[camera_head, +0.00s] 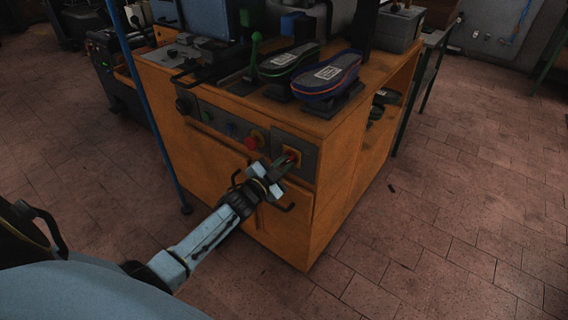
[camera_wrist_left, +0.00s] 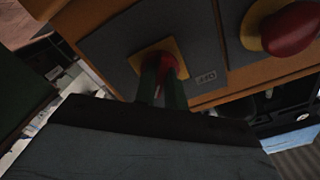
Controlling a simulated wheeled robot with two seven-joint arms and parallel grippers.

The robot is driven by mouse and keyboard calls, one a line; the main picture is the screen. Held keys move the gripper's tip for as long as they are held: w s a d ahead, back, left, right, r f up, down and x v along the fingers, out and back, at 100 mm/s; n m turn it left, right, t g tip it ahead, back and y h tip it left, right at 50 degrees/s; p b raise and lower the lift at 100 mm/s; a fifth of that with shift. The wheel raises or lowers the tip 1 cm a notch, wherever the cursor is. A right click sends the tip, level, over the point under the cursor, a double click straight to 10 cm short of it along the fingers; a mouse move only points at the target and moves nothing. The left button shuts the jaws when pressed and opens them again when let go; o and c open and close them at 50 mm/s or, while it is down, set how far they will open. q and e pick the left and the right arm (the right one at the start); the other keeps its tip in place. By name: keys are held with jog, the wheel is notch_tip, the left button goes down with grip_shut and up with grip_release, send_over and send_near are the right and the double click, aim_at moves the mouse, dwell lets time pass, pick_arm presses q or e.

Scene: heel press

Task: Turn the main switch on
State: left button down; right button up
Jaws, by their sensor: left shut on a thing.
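The main switch (camera_head: 292,154) is a red knob on a yellow plate, on a grey panel at the right end of the orange cabinet's front. In the left wrist view, the red knob (camera_wrist_left: 167,62) sits between the fingertips of my left gripper (camera_wrist_left: 162,80). In the head view my left gripper (camera_head: 280,164) reaches up to the switch from the lower left and is shut on it. The fingers hide part of the knob, so I cannot read its exact angle. My right gripper is not in view.
A red mushroom button (camera_wrist_left: 290,28) on a yellow base is beside the switch; it also shows in the head view (camera_head: 252,142). A blue pole (camera_head: 150,105) stands at the left.

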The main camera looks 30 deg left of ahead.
pick_arm(q)
jog(key=shift+m, duration=0.5)
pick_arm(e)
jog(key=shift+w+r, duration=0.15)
